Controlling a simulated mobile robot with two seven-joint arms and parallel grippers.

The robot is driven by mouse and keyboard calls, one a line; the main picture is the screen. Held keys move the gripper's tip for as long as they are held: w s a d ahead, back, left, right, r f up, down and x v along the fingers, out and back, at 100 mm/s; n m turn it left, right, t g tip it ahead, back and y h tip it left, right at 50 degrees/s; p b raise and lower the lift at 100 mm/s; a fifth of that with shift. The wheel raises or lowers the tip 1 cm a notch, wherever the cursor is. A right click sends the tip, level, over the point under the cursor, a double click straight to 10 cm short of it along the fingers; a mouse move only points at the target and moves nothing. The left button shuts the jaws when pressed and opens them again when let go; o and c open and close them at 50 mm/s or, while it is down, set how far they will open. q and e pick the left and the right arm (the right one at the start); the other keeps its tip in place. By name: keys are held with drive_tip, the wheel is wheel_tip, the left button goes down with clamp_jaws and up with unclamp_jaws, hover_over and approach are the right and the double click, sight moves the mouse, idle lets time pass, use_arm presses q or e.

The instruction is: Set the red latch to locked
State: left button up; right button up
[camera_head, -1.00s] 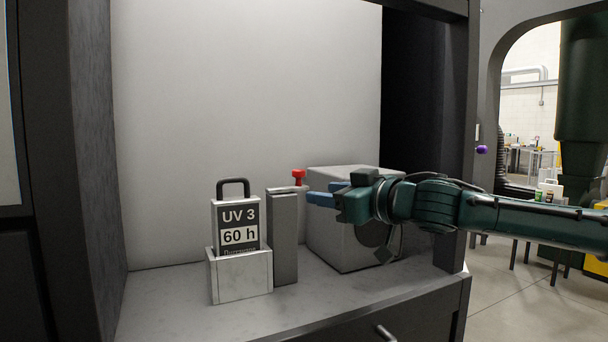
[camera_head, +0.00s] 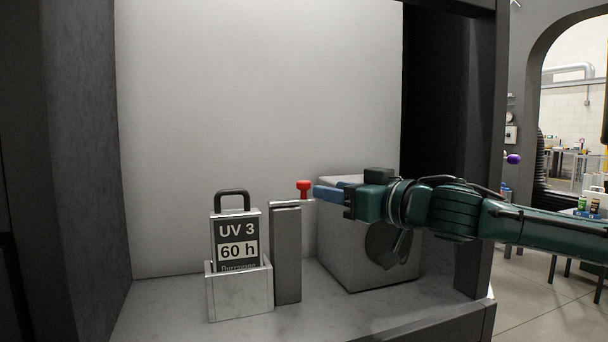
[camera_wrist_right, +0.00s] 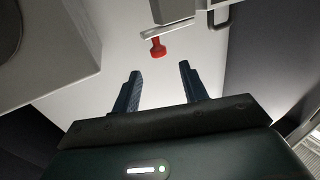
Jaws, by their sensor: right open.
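The red latch (camera_head: 304,187) is a small red knob on a thin light bar at the top of a grey post (camera_head: 287,255). My right gripper (camera_head: 318,192) comes in from the right at about the latch's height, its blue fingertips just right of the knob. In the right wrist view the red latch (camera_wrist_right: 158,48) lies beyond the open fingers (camera_wrist_right: 160,72), lined up with the gap between them. The fingers look apart from it. My left gripper is out of view.
A dark padlock-shaped block (camera_head: 236,240) marked "UV 3 60 h" stands in a light holder (camera_head: 240,292) left of the post. A grey box (camera_head: 350,265) stands behind and below my right gripper. Dark cabinet walls (camera_head: 75,170) bound the shelf.

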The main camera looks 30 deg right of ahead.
sight(308, 182)
drive_tip(key=w+p, duration=0.2)
drive_tip(key=p, duration=0.1)
drive_tip(key=w+p, duration=0.3)
drive_tip(key=w+a+p, duration=0.1)
drive_tip(key=w+p, duration=0.1)
drive_tip(key=p, duration=0.2)
drive_tip(key=shift+w+r, duration=0.2)
drive_tip(key=shift+w, duration=0.2)
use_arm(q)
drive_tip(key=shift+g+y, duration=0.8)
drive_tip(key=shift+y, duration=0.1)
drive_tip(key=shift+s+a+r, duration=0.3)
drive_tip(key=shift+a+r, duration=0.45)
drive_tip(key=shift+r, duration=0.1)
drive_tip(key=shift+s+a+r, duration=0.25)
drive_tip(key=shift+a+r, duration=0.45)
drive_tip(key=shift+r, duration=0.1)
use_arm(e)
drive_tip(key=shift+w+a+f, duration=0.15)
drive_tip(key=shift+w+f, duration=0.05)
drive_tip(key=shift+w, duration=0.4)
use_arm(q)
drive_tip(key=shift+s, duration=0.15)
use_arm(e)
clamp_jaws()
